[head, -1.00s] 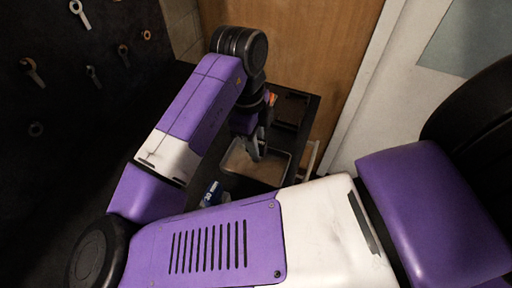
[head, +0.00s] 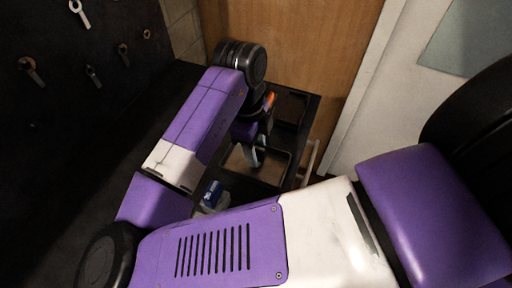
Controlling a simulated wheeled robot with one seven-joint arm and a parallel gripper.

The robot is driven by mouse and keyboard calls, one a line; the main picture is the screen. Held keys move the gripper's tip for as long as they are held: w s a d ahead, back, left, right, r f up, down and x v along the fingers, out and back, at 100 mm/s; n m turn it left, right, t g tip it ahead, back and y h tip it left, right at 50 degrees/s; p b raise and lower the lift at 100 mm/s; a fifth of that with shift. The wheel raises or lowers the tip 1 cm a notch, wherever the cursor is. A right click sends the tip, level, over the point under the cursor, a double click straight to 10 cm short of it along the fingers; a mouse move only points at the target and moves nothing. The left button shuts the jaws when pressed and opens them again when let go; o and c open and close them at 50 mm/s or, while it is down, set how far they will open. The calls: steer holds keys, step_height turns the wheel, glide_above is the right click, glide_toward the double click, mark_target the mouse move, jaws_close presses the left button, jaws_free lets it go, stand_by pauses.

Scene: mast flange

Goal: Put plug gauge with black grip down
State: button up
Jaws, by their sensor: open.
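My gripper (head: 259,153) hangs at the end of my purple and white arm, over a shallow tray with a pale rim (head: 275,181). Its grey fingers show edge-on and small; it is open. I cannot make out the plug gauge with black grip. It may be hidden behind the gripper or too dark to tell from the tray and the black surface.
A blue and white object (head: 212,195) stands left of the tray, partly behind my arm. A dark square tray (head: 291,109) lies beyond. Several wrenches hang on the dark board at left. A wooden door (head: 310,50) and white wall close off the back.

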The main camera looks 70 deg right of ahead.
step_height(320, 180, up, 12)
steer(key=w, duration=0.1)
steer(key=shift+w+r, duration=0.15)
steer(key=shift+w, duration=0.1)
stand_by(0.7)
